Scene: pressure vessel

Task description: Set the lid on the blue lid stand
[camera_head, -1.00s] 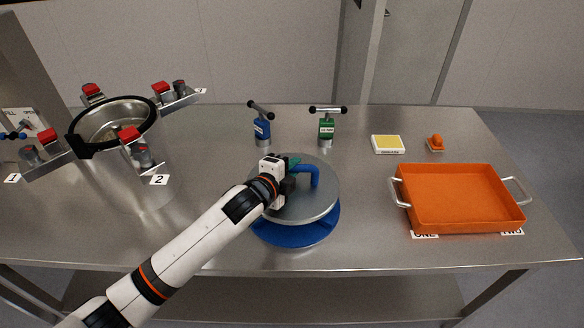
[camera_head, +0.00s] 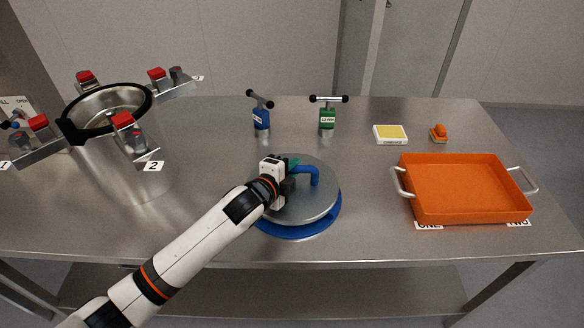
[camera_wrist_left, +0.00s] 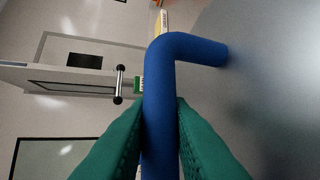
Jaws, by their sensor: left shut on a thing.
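The lid (camera_head: 305,206) is a grey metal disc with a blue bar handle (camera_head: 313,171), low over the blue lid stand (camera_head: 300,233). The stand's blue rim shows below and to the right of the lid; whether the lid touches it I cannot tell. My left gripper (camera_head: 291,176) is shut on the lid's handle. In the left wrist view the green fingers (camera_wrist_left: 160,140) lie on both sides of the blue handle (camera_wrist_left: 160,95), with the lid's grey surface (camera_wrist_left: 270,80) at right. My right gripper is not in view.
The open steel vessel (camera_head: 108,110) with red-topped clamps stands at the left. Blue (camera_head: 261,118) and green (camera_head: 327,118) T-handled tools stand behind the lid. A yellow-topped box (camera_head: 390,134), a small orange item (camera_head: 438,133) and an orange tray (camera_head: 465,190) are at the right.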

